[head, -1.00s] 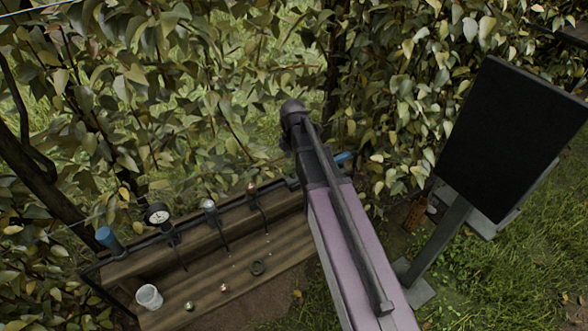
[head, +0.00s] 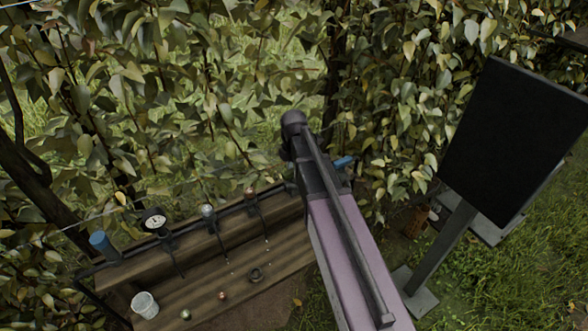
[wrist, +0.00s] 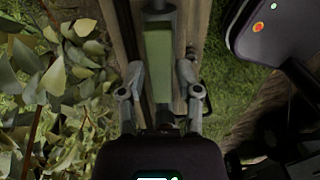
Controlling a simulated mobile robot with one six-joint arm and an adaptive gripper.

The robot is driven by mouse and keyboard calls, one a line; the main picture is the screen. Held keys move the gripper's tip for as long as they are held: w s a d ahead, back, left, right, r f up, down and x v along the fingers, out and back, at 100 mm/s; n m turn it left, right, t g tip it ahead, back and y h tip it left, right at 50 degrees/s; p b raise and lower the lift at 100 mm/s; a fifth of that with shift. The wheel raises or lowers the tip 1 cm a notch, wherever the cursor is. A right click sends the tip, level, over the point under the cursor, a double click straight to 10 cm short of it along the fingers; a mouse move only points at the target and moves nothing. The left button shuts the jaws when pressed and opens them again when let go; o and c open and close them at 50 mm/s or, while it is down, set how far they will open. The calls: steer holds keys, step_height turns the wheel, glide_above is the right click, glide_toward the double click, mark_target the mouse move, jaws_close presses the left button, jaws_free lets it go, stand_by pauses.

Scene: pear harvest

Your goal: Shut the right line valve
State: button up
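A blue valve handle (head: 343,163) shows at the right end of the dark pipe, just right of my arm, which hides part of it. Another blue handle (head: 103,243) stands at the pipe's left end. My gripper is hidden behind my arm in the head view. In the wrist view my gripper (wrist: 159,75) has its two fingers spread apart. No blue handle is clear in the wrist view.
A wooden bench (head: 205,285) carries a white cup (head: 145,304), small round pieces and a dark ring (head: 255,275). A gauge (head: 154,219) stands on the pipe (head: 180,233). Leafy branches crowd behind. A black panel (head: 515,140) on a post stands at the right.

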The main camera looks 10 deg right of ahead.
jaws_close()
steer(key=shift+m, duration=0.5)
steer(key=m, duration=0.2)
steer(key=shift+m, duration=0.3)
steer(key=m, duration=1.4)
steer(key=shift+m, duration=0.3)
